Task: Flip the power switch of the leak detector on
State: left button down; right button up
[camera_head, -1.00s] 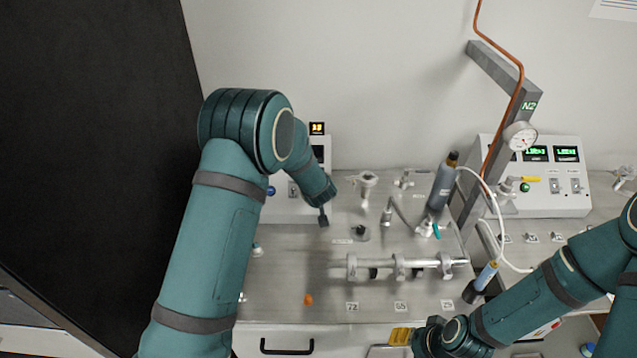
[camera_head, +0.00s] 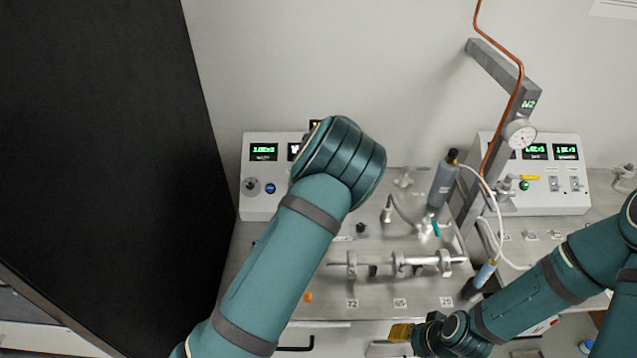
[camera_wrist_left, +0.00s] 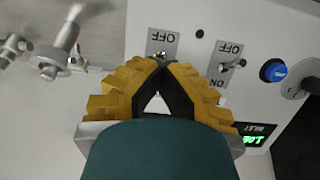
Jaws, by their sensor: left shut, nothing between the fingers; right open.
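The leak detector (camera_head: 262,188) is the white box at the back left, with green displays, a blue button (camera_head: 270,188) and a grey port. My left arm's elbow hides its right part and my left gripper in the head view. In the left wrist view its panel is upside down, with two toggle switches on grey OFF plates. My left gripper (camera_wrist_left: 162,64) is shut and empty, its yellow fingertips at the first switch (camera_wrist_left: 160,53); contact cannot be told. The other switch (camera_wrist_left: 232,66) lies to the right, near the blue button. My right gripper (camera_head: 402,333) is open at the bench's front edge.
A second white instrument box (camera_head: 545,200) stands at the back right. A grey N2 post (camera_head: 520,100) with a gauge, a grey cylinder (camera_head: 443,185) and a pipe assembly (camera_head: 398,262) stand mid-bench. A tall black panel (camera_head: 100,130) is at the left.

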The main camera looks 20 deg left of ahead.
pick_arm(q)
jog(key=shift+f+g, duration=0.15)
jog(key=shift+g, duration=0.45)
jog(key=c, duration=1.7)
grip_release()
jog(key=o, duration=0.6)
jog(key=shift+w, duration=0.15)
jog(key=shift+o, duration=0.2)
jog(key=a+v, duration=0.1)
jog(key=v, duration=1.1)
jog(key=shift+d, duration=0.35)
